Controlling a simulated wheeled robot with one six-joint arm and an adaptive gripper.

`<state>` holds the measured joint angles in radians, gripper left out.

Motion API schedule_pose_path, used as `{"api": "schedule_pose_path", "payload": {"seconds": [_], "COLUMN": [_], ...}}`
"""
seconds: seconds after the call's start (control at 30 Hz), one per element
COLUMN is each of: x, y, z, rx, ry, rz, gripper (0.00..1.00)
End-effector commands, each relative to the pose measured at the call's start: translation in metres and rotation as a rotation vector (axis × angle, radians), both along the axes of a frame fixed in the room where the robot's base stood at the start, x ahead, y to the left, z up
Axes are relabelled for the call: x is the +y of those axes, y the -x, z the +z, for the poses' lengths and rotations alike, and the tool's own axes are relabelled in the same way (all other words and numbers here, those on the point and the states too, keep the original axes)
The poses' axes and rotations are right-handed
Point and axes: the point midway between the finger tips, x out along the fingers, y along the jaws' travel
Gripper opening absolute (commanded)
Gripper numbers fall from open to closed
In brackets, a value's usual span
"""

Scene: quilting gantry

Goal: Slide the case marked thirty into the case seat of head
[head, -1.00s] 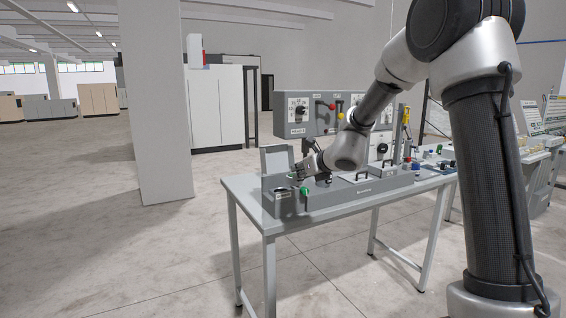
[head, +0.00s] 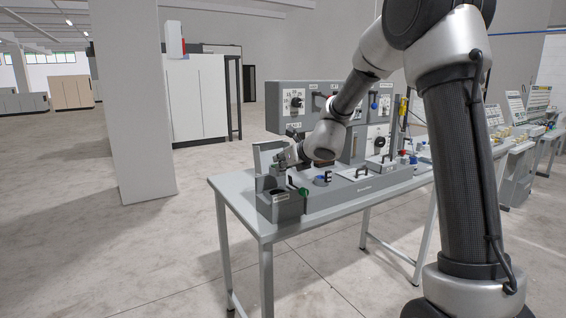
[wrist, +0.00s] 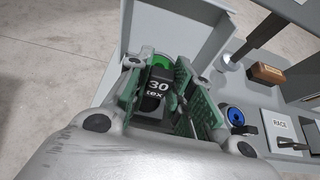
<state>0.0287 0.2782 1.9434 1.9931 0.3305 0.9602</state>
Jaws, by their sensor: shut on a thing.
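My gripper (head: 284,160) is at the left end of the grey bench unit, beside an upright grey plate (head: 258,160). In the wrist view my gripper (wrist: 168,95) has its green-padded fingers shut on a dark case (wrist: 157,86) marked "30 tex". A bright green part shows at the case's far end; I cannot tell whether it belongs to the case. A large pale grey plate (wrist: 185,28) stands just beyond the fingers in the wrist view. The case is too small to make out in the head view. I cannot make out the case seat.
A grey box with a dark round opening (head: 280,192) stands at the bench's front left corner. A blue ringed part (head: 322,180) and white plates with black handles (head: 357,173) lie to the right. A control panel (head: 295,103) rises behind. The floor at left is clear.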

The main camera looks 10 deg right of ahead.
Motion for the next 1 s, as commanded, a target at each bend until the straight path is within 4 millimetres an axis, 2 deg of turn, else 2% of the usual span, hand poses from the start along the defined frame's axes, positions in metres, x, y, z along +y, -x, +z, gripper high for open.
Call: {"api": "schedule_pose_path", "payload": {"seconds": [0.17, 0.6, 1.0], "x": [-0.001, 0.0, -0.001], "y": [0.002, 0.001, 0.001], "z": [-0.005, -0.047, -0.058], "rx": [0.003, 0.003, 0.001], "ry": [-0.003, -0.004, -0.002], "rz": [-0.002, -0.002, -0.003], "gripper": [0.0, 0.0, 0.0]}}
